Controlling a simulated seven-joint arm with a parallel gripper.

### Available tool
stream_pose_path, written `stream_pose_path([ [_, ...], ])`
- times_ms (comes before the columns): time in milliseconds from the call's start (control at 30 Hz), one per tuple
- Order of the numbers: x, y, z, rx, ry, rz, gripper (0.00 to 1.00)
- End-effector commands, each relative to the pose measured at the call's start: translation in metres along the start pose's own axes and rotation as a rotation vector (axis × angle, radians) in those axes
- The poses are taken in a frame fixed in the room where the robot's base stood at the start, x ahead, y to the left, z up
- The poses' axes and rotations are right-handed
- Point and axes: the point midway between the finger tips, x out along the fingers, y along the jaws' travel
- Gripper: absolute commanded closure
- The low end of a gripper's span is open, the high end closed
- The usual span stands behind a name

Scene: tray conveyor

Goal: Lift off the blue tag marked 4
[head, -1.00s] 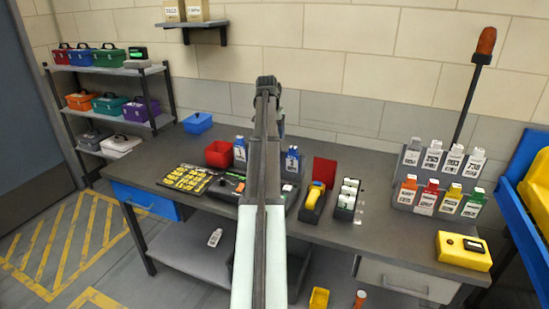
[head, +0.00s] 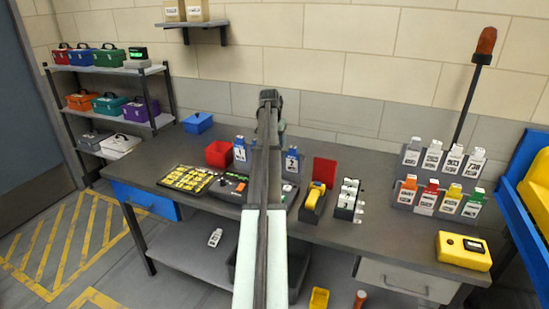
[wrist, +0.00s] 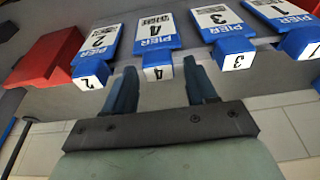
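The blue tag marked 4 (wrist: 157,32) hangs in a row of blue PIER tags in the wrist view, its print upside down, with a white-faced cap at its near end. My gripper (wrist: 161,80) is open and empty. Its two dark fingers are apart, one to each side of that cap in the picture; I cannot tell whether they touch it. Blue tag 2 (wrist: 99,41) is on one side, blue tag 3 (wrist: 224,25) and blue tag 1 (wrist: 289,15) on the other. In the head view my arm hides tag 4 and the gripper.
A red block-like thing (wrist: 45,58) lies beside tag 2.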

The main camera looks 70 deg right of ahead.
Motion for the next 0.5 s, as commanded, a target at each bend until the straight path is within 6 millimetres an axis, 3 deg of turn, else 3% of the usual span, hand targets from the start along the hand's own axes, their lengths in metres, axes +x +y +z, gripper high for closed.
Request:
stream_pose_path([
  [67,-0.0001,0.0000,0.0000,0.000,0.000,0.000,0.52],
  [500,-0.0003,-0.0001,0.0000,0.000,0.000,0.000,0.94],
])
